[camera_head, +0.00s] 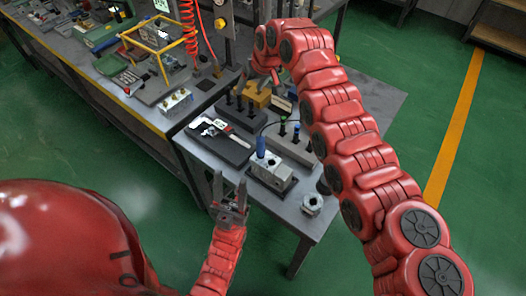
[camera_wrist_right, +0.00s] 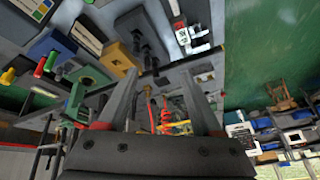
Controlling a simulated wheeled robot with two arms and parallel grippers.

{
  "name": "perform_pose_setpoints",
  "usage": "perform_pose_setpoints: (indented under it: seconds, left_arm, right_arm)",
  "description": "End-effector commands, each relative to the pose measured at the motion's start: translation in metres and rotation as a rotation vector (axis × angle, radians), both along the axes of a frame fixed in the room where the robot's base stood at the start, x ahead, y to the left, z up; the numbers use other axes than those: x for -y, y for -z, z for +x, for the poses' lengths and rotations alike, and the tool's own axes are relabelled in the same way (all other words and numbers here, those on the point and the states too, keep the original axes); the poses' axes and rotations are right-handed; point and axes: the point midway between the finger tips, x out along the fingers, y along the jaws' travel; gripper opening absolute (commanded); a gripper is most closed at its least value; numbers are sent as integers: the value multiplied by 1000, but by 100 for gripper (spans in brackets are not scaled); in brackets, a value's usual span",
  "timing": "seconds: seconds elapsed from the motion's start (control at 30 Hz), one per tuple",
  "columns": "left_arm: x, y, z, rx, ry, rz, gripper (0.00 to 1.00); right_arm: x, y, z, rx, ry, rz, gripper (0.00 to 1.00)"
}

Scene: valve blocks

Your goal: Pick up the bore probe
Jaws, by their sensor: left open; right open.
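A blue-handled piece (camera_head: 261,146) stands upright at the grey valve block (camera_head: 271,174) on the small table. Several dark pins, one with a green top (camera_head: 283,126) and one with a blue top (camera_head: 296,132), stand in a row behind it. I cannot tell which of these is the bore probe. My left gripper (camera_head: 229,192) is open and empty, in front of the table and to the left of the valve block. My right gripper (camera_head: 257,78) is open near a yellow block (camera_head: 258,97) at the table's back; its spread fingers (camera_wrist_right: 160,98) show empty in the right wrist view.
A dark tray (camera_head: 222,138) with a caliper-like tool lies left of the valve block. A metal nut-shaped part (camera_head: 312,204) sits at the front right corner. The long workbench (camera_head: 128,105) with a yellow frame (camera_head: 160,42) adjoins on the left. My right arm overhangs the table's right side.

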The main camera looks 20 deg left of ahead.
Motion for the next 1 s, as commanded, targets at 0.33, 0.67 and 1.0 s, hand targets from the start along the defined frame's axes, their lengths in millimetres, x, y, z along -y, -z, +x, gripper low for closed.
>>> perform_pose_setpoints:
  seconds: [0.33,0.67,1.0]
  left_arm:
    - [0,1,0,0,0,0,50]
    - [0,-11,0,0,0,0,50]
    - [0,-37,0,0,0,0,50]
  right_arm:
    - [51,-44,-103,-230,-136,-407,67]
    - [52,-2,-106,-242,-141,-415,67]
    - [53,63,-105,-237,-137,-413,67]
